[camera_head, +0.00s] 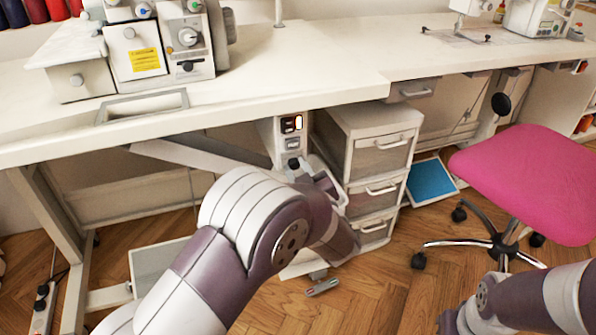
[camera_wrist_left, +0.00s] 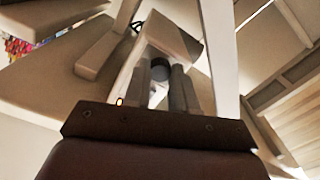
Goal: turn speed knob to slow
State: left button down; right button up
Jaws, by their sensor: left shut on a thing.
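A white control box (camera_head: 268,132) hangs under the front edge of the sewing table, with a lit switch (camera_head: 298,122) on its face. The dark round speed knob (camera_wrist_left: 160,68) shows between my left gripper's fingers in the left wrist view. My left gripper (camera_wrist_left: 162,80) is shut on this knob, one finger on each side. In the head view my left arm reaches up to the box, and the gripper is partly hidden by its own wrist. The knob's markings and its setting cannot be read. My right arm enters at the lower right, its gripper out of view.
A white drawer unit (camera_head: 377,129) stands just right of the box. A pink swivel chair (camera_head: 530,180) is farther right. The white table (camera_head: 300,80) runs overhead, with a sewing machine (camera_head: 188,38) on top. A blue panel (camera_head: 430,181) lies near the chair.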

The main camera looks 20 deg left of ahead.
pick_arm(q)
jog(key=n+b, duration=0.1)
jog(key=n, duration=0.3)
jog(key=shift+f, duration=0.1)
jog(key=shift+n+b, duration=0.65)
jog(key=shift+n, duration=1.05)
jog(key=c, duration=0.9)
grip_release()
